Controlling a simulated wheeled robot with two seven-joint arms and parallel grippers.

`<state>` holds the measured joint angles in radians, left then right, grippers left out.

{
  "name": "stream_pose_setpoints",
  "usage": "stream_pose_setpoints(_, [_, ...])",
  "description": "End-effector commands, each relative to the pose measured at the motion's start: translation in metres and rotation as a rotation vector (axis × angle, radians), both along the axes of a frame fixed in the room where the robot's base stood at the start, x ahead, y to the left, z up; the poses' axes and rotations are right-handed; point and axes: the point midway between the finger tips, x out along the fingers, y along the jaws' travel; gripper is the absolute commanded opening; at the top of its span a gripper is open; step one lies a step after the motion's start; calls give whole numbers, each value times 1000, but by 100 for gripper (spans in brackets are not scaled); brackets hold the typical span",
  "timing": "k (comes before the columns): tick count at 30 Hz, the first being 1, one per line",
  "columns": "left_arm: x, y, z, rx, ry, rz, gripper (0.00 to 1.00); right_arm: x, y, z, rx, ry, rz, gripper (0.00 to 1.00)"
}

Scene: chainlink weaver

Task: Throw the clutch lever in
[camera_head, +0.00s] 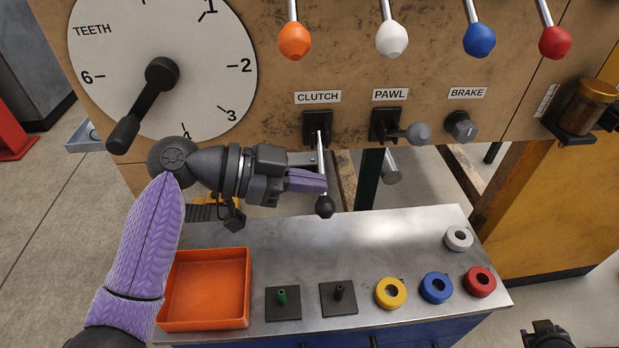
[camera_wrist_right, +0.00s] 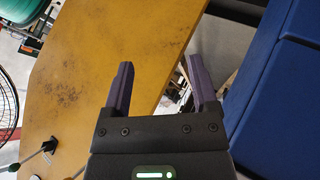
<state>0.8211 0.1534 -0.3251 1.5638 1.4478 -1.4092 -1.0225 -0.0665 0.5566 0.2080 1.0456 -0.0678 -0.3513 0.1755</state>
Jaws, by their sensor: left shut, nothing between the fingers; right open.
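The clutch lever (camera_head: 321,160) hangs from its black slotted mount under the CLUTCH label (camera_head: 318,97) in the head view. It points down and ends in a black ball knob (camera_head: 325,206). My left gripper (camera_head: 322,181) is shut and empty, with its purple fingertips right at the lever's rod, just above the knob. I cannot tell whether they touch the rod. My right gripper (camera_wrist_right: 158,85) is open and empty in the right wrist view, with a yellow panel and blue surfaces beyond it. Only a dark bit of the right arm shows at the head view's bottom right.
The pawl lever (camera_head: 417,133) and brake knob (camera_head: 461,127) sit right of the clutch. A dial (camera_head: 220,70) with a black crank is at left. Below stands a metal bench (camera_head: 330,240) with an orange tray (camera_head: 248,285), two pegged plates and several coloured rings. Coloured knobs hang above.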

Motion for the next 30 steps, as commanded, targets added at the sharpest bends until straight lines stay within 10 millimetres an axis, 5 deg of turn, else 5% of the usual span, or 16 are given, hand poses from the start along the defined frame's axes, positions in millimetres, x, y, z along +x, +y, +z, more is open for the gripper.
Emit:
stream_pose_setpoints(2, [0, 0, 0, 0, 0, 0, 0, -70, 23, -50, 55, 212, 24, 76])
stream_pose_setpoints(6, [0, 0, 0, 0, 0, 0, 0, -179, 125, -127, 237, 473, 79, 76])
stream_pose_setpoints(9, [0, 0, 0, 0, 0, 0, 0, -246, 189, -151, 343, 617, 124, 76])
stream_pose_setpoints(12, [0, 0, 0, 0, 0, 0, 0, -292, 236, -158, 416, 714, 162, 76])
stream_pose_setpoints(18, [0, 0, -9, 1, -39, 0, 0, -327, 269, -167, 471, 788, 192, 76])
stream_pose_setpoints(26, [0, 1, -5, 0, -45, 0, 0, -325, 269, -164, 469, 783, 192, 76])
stream_pose_setpoints(30, [-1, 19, 4, 2, -46, 4, 0, -323, 268, -156, 468, 776, 193, 76])
